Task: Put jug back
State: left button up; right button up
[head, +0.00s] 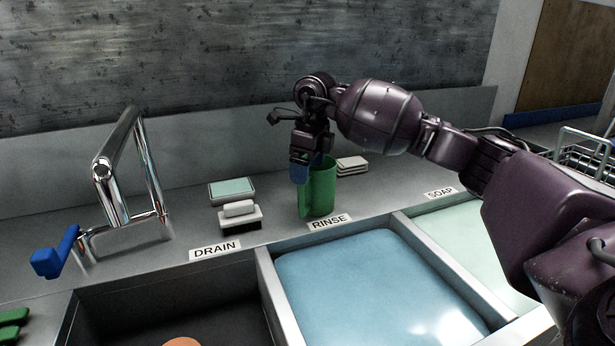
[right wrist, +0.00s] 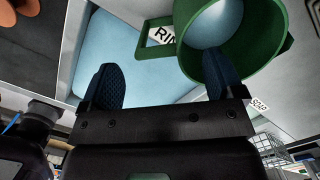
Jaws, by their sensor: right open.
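A green jug (head: 320,190) stands upright on the grey ledge behind the RINSE label (head: 329,222). My right gripper (head: 307,170) is at the jug's rim, pointing down, with its blue fingers apart. In the right wrist view the jug (right wrist: 262,62) opens toward the camera, its handle on the left. One finger of the gripper (right wrist: 160,62) overlaps the jug's opening and seems to be inside it. The other finger is outside, with the jug's wall between them. I cannot tell whether either finger touches the jug. My left gripper is not in view.
The rinse basin (head: 268,290) holds blue water, with the pale soap basin (head: 408,213) to its right. The dark drain basin (head: 120,292) is at left. A chrome tap (head: 150,165), a brush (head: 240,220), a teal-topped block (head: 231,188) and pale stacked pieces (head: 352,165) stand on the ledge.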

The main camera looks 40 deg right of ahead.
notch_tip(320, 180, up, 8)
jog(key=shift+s+d+r+p, duration=0.2)
jog(key=shift+s+d+p, duration=0.05)
jog(key=shift+s+p, duration=0.15)
dwell(0.4)
